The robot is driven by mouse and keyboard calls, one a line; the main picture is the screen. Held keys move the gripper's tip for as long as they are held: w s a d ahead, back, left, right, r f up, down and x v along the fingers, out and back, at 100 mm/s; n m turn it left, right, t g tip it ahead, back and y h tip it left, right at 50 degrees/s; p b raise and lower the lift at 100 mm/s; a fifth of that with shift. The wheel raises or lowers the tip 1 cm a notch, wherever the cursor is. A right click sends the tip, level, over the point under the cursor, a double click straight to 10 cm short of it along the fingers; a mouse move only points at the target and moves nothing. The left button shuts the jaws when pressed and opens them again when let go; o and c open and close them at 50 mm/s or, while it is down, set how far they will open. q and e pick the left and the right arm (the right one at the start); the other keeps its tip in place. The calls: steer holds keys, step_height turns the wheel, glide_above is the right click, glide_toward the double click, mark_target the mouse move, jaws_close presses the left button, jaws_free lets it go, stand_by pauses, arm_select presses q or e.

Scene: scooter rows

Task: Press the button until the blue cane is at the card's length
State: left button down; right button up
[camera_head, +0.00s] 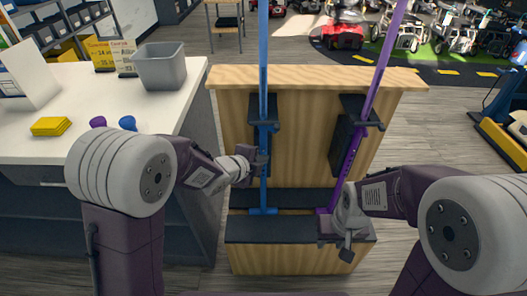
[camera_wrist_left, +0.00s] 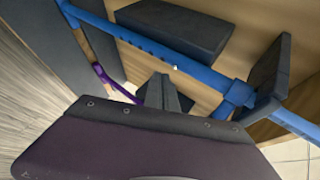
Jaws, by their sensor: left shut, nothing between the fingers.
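The blue cane (camera_head: 263,70) stands upright in the wooden rack in the head view. In the left wrist view the blue cane (camera_wrist_left: 205,76) runs diagonally, with a row of dark holes and a small pale spot that may be the button (camera_wrist_left: 175,68). My left gripper (camera_head: 261,161) is shut beside the cane's lower shaft. Its fingertips (camera_wrist_left: 161,82) point at the shaft near that spot; I cannot tell whether they touch. My right gripper (camera_head: 347,246) is low by the purple cane's foot, its jaws unclear.
The purple cane (camera_head: 380,60) leans in the wooden rack (camera_head: 300,125) on the right. The white counter (camera_head: 95,88) at left holds a grey bin (camera_head: 161,68), yellow pads (camera_head: 51,126) and two small knobs. Scooters stand behind the rack.

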arm_select(q)
steer(key=shift+w, duration=0.1)
stand_by(0.7)
steer(key=shift+w, duration=0.35)
steer(key=shift+w+p, duration=0.35)
steer(key=shift+w, duration=0.2)
stand_by(0.6)
steer(key=shift+w+r, duration=0.15)
steer(key=shift+r, duration=0.05)
stand_by(0.5)
steer(key=shift+s+f+b, duration=0.15)
steer(key=shift+s+b, duration=0.4)
steer(key=shift+s, duration=0.4)
